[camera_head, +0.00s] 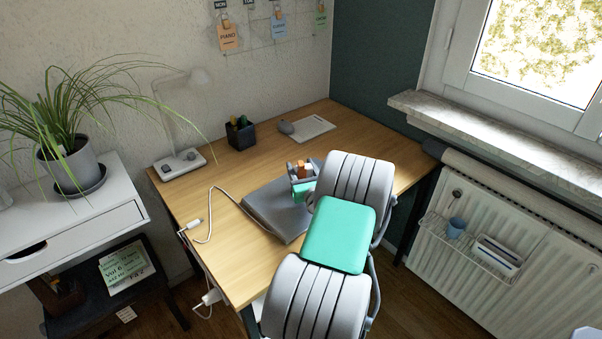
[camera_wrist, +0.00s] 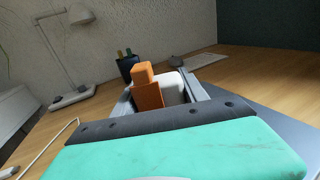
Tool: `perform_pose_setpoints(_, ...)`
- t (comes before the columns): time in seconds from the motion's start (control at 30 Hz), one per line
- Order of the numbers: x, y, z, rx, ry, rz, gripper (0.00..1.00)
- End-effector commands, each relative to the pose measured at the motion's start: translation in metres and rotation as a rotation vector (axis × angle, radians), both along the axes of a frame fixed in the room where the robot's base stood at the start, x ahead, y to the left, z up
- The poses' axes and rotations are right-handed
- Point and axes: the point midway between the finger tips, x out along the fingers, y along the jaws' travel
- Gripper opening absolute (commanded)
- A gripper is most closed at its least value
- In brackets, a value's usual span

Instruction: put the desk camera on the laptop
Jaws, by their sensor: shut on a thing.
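The desk camera, an orange and white piece, is between the fingers of my gripper (camera_wrist: 160,95) in the wrist view. Its orange part (camera_wrist: 148,92) faces me and its white part (camera_wrist: 172,84) is behind. In the head view, my gripper (camera_head: 303,170) and the orange of the camera (camera_head: 304,171) show beyond my arm, at the laptop's far right side. The laptop (camera_head: 268,212) is a closed grey slab on the desk, partly hidden by my arm. Its surface also shows at right in the wrist view (camera_wrist: 275,127). I cannot tell whether the camera touches it.
On the wooden desk (camera_head: 200,225) are a lamp (camera_head: 180,165), a dark pen holder (camera_head: 240,133), a mouse (camera_head: 286,127) on a pale pad (camera_head: 312,128) and a white cable (camera_head: 211,215). A potted plant (camera_head: 72,165) stands at left. The desk's left part is mostly clear.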

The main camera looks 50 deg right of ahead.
Motion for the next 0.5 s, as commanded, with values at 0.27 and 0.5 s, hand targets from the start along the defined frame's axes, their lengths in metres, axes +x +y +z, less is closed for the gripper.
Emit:
perform_pose_setpoints(0.27, -0.0002, -0.0004, -0.0095, -0.004, -0.002, 0.000, 0.00)
perform_pose_setpoints(0.5, -0.0004, 0.0000, -0.0135, -0.001, 0.000, 0.000, 0.59)
